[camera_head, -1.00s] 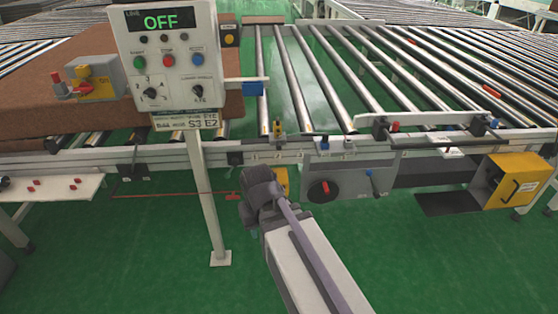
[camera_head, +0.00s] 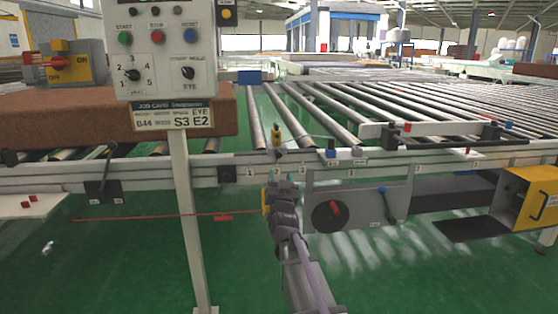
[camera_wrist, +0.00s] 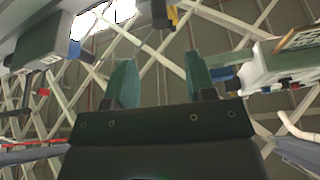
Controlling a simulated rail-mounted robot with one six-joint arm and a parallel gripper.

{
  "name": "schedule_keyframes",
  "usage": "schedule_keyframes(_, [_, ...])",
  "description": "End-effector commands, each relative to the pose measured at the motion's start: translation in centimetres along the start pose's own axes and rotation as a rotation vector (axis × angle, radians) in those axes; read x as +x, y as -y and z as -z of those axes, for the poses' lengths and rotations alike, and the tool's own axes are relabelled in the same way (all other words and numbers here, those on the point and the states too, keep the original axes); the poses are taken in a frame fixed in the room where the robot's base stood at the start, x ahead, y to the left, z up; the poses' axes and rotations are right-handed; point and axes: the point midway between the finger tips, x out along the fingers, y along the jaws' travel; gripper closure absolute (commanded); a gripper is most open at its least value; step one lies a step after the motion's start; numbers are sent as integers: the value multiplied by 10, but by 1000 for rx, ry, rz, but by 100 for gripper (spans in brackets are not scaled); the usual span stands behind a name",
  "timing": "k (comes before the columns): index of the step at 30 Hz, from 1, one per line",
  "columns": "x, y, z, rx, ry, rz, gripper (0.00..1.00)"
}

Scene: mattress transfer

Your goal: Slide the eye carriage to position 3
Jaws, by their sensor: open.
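The eye carriage appears to be the small yellow and dark upright block (camera_head: 277,138) on the conveyor's front rail (camera_head: 236,172). It stands roughly above the second of several small number labels on that rail; the digits are too small to read surely. My gripper (camera_head: 281,185) is in front of and below the carriage, apart from it as far as I can tell. In the wrist view my gripper (camera_wrist: 162,82) points upward, with two teal fingers spread and nothing between them. A yellow and dark piece (camera_wrist: 172,16) shows beyond the fingers; I cannot tell if it is the carriage.
A control panel (camera_head: 160,50) on a post (camera_head: 190,220) stands left of my arm. Its job card (camera_head: 173,114) reads S3 E2. A blue-topped piece (camera_head: 331,152) sits on the rail to the right. A grey box with a red-handled dial (camera_head: 365,205) hangs below the rail.

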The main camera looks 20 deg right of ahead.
Motion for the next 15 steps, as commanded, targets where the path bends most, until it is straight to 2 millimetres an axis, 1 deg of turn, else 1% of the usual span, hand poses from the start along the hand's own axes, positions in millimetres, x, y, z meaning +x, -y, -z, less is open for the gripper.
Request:
schedule_keyframes(2, [6, 0, 1, 0, 1, 0, 49])
schedule_keyframes(5, [21, 1, 1, 0, 2, 0, 49])
schedule_keyframes(8, [44, 1, 2, 0, 2, 0, 49])
schedule_keyframes(12, [79, 2, 2, 0, 3, 1, 49])
schedule_keyframes(15, [98, 2, 1, 0, 3, 1, 49])
